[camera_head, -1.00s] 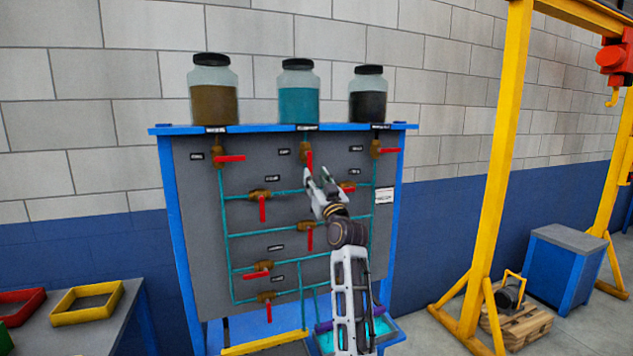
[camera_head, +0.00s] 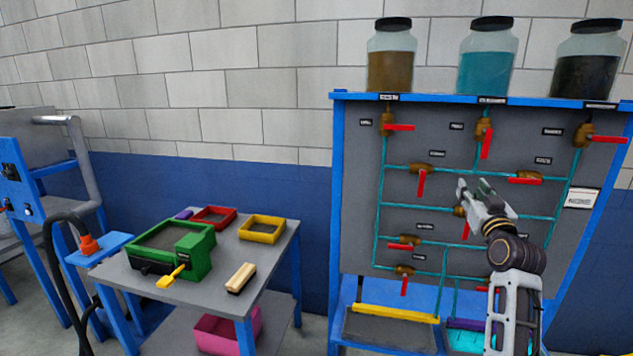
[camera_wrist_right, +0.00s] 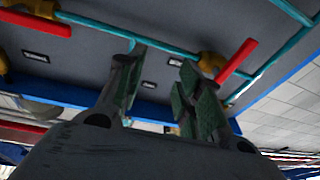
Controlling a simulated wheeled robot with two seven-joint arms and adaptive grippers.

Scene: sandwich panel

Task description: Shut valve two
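The valve panel (camera_head: 355,180) carries several brass valves with red lever handles on teal pipes. In the top row, the left handle (camera_head: 399,127) and right handle (camera_head: 608,139) lie sideways; the middle handle (camera_head: 487,146) hangs down. Below, one handle (camera_head: 421,186) hangs down and another (camera_head: 526,181) lies sideways. The small labels are too blurred to read, so I cannot tell which valve is two. My right gripper (camera_head: 473,187) is open and empty in front of the panel's middle, partly covering a valve with a hanging handle (camera_head: 467,231). In the right wrist view, a red handle (camera_wrist_right: 236,60) shows beyond the fingers.
Three jars stand on top of the panel, brown (camera_head: 390,70), teal (camera_head: 487,70) and dark (camera_head: 586,76). Lower handles (camera_head: 400,246) sit near the panel's bottom. A table (camera_head: 215,277) with a green box (camera_head: 180,242), trays and a brush (camera_head: 241,278) stands left.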

